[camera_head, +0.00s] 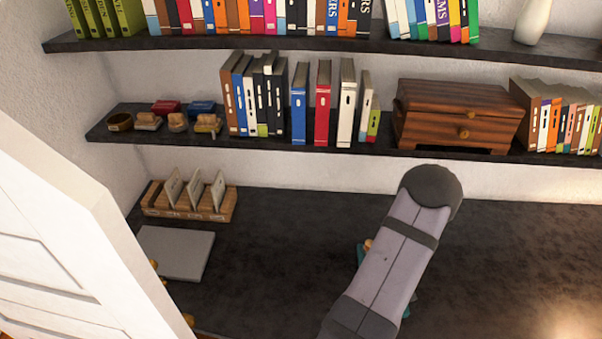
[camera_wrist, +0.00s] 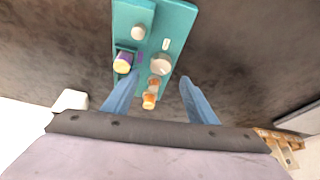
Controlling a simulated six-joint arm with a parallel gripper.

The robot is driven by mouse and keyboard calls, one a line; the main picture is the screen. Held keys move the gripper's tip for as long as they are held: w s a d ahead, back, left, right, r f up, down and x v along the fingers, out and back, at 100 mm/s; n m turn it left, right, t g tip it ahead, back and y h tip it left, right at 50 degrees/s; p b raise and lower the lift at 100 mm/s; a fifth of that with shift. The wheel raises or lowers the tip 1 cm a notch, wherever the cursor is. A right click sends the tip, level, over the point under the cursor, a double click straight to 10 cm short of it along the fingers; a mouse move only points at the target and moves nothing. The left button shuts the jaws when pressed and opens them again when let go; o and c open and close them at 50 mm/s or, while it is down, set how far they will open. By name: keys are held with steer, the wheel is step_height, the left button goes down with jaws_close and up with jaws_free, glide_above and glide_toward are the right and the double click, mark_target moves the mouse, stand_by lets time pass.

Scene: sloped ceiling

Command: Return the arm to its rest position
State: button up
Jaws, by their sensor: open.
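My arm (camera_head: 392,250) reaches over the dark desk in the head view and hides my gripper there. In the wrist view my gripper (camera_wrist: 157,80) shows two blue fingers spread apart, with clear space between the fingers and no thing visibly clamped. A teal tray (camera_wrist: 180,20) lies beyond and between the fingertips. It carries a purple and cream piece (camera_wrist: 123,62), pale round knob-like pieces (camera_wrist: 161,64) and an orange-tipped piece (camera_wrist: 149,101). In the head view only slivers of the teal tray (camera_head: 361,254) show beside my arm.
A wooden rack with upright cards (camera_head: 190,210) and a grey flat panel (camera_head: 178,253) are on the desk's left. A white door (camera_head: 70,240) stands at far left. A shelf with books and a wooden chest (camera_head: 458,113) hangs behind my arm. The desk's right is clear.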

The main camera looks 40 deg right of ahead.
steer(key=s+g, duration=0.1)
steer(key=s, duration=0.1)
steer(key=s+f+g, duration=0.1)
steer(key=s, duration=0.1)
steer(key=s+n+g, duration=0.1)
steer(key=s, duration=0.1)
steer(key=shift+s+a+f, duration=0.2)
steer(key=shift+f, duration=0.05)
steer(key=s+a+r+m+g+y, duration=0.25)
steer(key=s+a, duration=0.25)
steer(key=a, duration=0.4)
steer(key=s+a+r+m+g+y, duration=0.1)
steer(key=s+a+g+y, duration=0.2)
steer(key=a, duration=0.5)
steer(key=w+a+r+n+t+h+b, duration=0.1)
steer(key=w+a+r+n+b, duration=0.3)
steer(key=w+a, duration=0.6)
steer(key=w+a+r+n+t+h+b, duration=0.1)
steer(key=w+a+r+n+t+b, duration=0.2)
steer(key=w+a, duration=0.6)
steer(key=a+r+n+b, duration=0.1)
steer(key=a+n+b, duration=0.1)
steer(key=a, duration=0.2)
steer(key=shift+w+a+r+n+t+h+b, duration=0.3)
steer(key=shift+w+a+r+n+t+h, duration=0.05)
steer(key=shift+a, duration=0.05)
